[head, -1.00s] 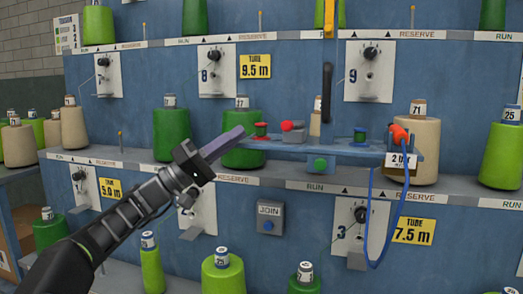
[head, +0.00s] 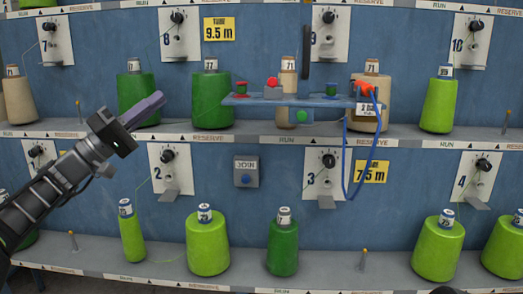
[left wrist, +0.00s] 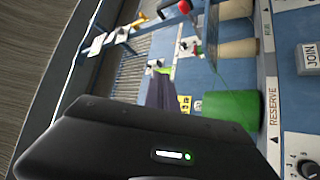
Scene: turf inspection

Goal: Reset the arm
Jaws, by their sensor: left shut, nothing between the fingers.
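My left arm comes in from the left in the head view. Its gripper (head: 150,108) is shut and empty, its purple-grey fingers pointing up and right. The fingers appear in front of a dark green yarn cone (head: 136,88); I cannot tell the gap, but no contact is clear. In the left wrist view the gripper fingers (left wrist: 161,92) show beyond the dark gripper housing, with a green cone (left wrist: 232,108) to their right.
Cones line the shelves, including a lime one (head: 438,103). A JOIN box (head: 246,172) sits mid-panel. Thin pegs stand on the lower shelf (head: 330,255).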

